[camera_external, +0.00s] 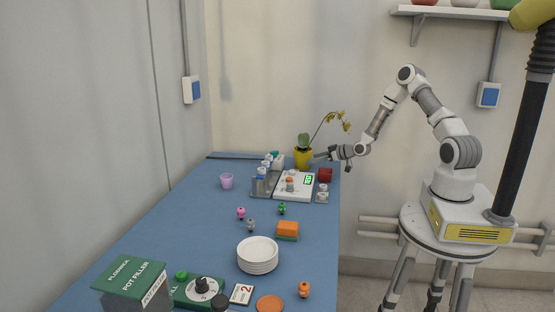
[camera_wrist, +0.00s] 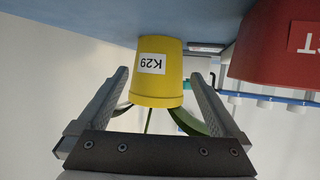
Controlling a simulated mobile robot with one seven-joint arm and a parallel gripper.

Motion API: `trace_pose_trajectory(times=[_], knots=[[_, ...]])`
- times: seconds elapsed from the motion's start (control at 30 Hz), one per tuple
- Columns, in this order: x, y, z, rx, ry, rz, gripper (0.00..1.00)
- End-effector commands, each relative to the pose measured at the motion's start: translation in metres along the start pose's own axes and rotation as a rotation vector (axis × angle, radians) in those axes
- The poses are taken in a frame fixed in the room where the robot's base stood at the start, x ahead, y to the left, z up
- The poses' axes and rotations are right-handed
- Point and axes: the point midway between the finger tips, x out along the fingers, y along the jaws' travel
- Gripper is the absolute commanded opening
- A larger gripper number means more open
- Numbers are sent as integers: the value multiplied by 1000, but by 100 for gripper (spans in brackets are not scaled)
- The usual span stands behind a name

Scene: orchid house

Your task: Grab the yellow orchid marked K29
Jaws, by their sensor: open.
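The yellow orchid is a yellow pot (camera_external: 303,159) with a green leaf and a tall stem of yellow flowers, upright at the far end of the blue table. In the wrist view, which is upside down, the yellow pot (camera_wrist: 160,92) carries a white label reading K29. My gripper (camera_external: 317,155) is open and level, just right of the pot. In the wrist view my gripper (camera_wrist: 160,73) has one finger on each side of the pot, with a gap on both sides. I cannot tell how far the fingertips reach along it.
A red container (camera_external: 325,175) stands close to the pot and my gripper; it also shows in the wrist view (camera_wrist: 275,45). A white scale (camera_external: 295,186) and a grey rack (camera_external: 264,184) with bottles are nearby. A purple cup (camera_external: 226,181) stands further left.

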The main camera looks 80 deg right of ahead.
Motion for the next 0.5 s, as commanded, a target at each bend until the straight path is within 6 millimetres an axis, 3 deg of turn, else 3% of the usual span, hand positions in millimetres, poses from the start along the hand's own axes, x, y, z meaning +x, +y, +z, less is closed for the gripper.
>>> trace_pose_trajectory(times=[0.17, 0.5], knots=[[11, 0, 0, 2, 0, 0, 100], [52, 1, 0, 0, 2, 0, 100]])
